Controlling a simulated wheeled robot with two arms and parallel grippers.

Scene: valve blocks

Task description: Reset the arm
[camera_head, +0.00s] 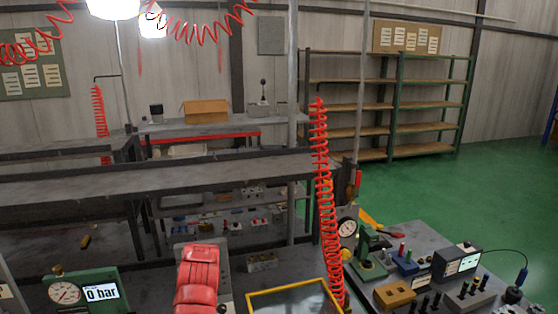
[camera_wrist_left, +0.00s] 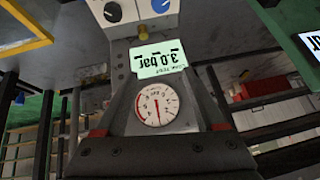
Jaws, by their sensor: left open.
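My left gripper (camera_wrist_left: 160,80) shows in the left wrist view with its two dark fingers apart and red patches near their bases. Between the fingers I see a grey panel with a round white gauge (camera_wrist_left: 157,105) and a pale green display (camera_wrist_left: 157,60) reading 3.0 bar upside down. I see nothing gripped. A grey block with a blue knob (camera_wrist_left: 112,12) and a brass fitting (camera_wrist_left: 143,33) lies beyond the display.
In the head view, a green gauge unit (camera_head: 82,292) reads 0 bar. A red coiled hose (camera_head: 325,200) hangs before the benches. A crowded table (camera_head: 405,235) stands right; green floor (camera_head: 500,185) is clear.

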